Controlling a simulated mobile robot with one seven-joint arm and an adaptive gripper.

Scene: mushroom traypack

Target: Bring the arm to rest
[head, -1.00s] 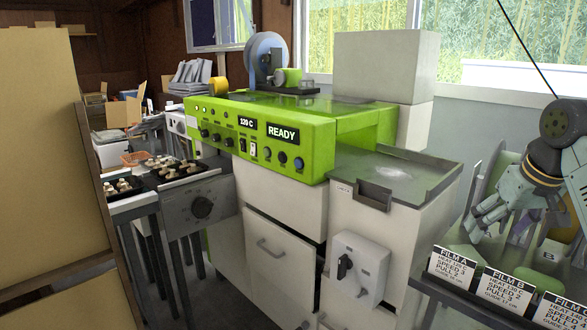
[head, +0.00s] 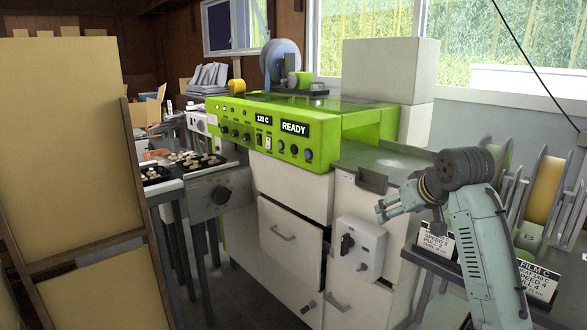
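My gripper (head: 381,211) is at the right of the head view, at the end of my grey-green arm, which is bent at a dark joint. It points left, in front of the green machine's right-hand cabinet and near the film rack. Its fingers look apart and nothing shows between them. It appears to hang in free air, touching nothing that I can see.
The green machine (head: 225,112) reads "READY" and "120 C". A white switch box (head: 361,250) is on the cabinet front, close to my gripper. The film rack holds rolls and cards such as "FILM C" (head: 536,281). Trays of mushrooms (head: 157,181) stand at left, behind a cardboard-panelled frame (head: 134,190).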

